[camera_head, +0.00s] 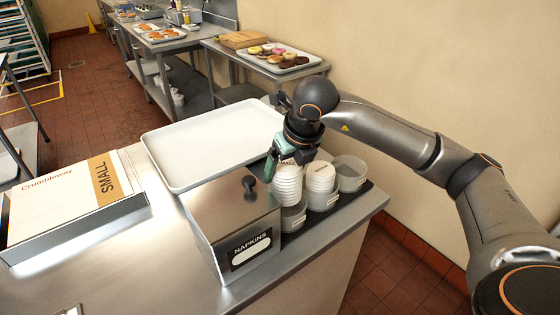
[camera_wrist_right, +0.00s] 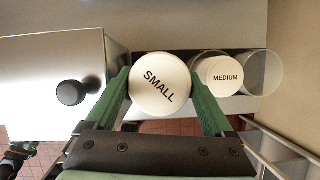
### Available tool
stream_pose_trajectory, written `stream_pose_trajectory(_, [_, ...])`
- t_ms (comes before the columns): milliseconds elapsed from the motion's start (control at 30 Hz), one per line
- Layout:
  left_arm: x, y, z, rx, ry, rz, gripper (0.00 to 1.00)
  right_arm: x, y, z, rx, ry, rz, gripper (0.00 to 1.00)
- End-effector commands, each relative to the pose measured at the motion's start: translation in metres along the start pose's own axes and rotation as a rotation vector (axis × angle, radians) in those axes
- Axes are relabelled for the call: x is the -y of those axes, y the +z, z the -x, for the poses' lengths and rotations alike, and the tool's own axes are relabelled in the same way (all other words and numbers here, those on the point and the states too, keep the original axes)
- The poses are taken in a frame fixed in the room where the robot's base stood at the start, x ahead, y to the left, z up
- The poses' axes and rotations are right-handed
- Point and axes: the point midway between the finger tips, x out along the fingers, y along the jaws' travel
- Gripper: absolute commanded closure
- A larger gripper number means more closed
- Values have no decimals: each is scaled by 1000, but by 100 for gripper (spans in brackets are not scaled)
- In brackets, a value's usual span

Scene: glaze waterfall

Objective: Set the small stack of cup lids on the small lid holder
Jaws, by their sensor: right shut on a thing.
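My right gripper (camera_head: 285,163) is shut on a small stack of white cup lids (camera_head: 288,186). In the wrist view the stack's top lid (camera_wrist_right: 160,86) reads SMALL and sits between the green fingers of the right gripper (camera_wrist_right: 160,76). The stack looks roughly upright. Its lower end is at or just above the small lid holder (camera_head: 293,220), a clear round cup next to the napkin box; I cannot tell whether it touches. The wrist view does not show this holder under the stack.
A holder with MEDIUM lids (camera_head: 320,178) and an empty clear holder (camera_head: 351,174) stand close to the right. The steel napkin box (camera_head: 232,222) with a black knob is close on the left. A white tray (camera_head: 205,145) lies behind; a SMALL box (camera_head: 70,205) is far left.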

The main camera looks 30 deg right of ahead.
Motion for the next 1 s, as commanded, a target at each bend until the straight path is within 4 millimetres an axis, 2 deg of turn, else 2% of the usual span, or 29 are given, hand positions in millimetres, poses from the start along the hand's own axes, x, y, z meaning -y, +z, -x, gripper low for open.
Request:
stream_pose_trajectory(600, [1,31,-22,9,2,2,50,0,-21,-49,-1,-1,0,71])
stream_pose_trajectory(1000, [1,32,-23,9,2,1,50,0,-22,-52,1,0,0,71])
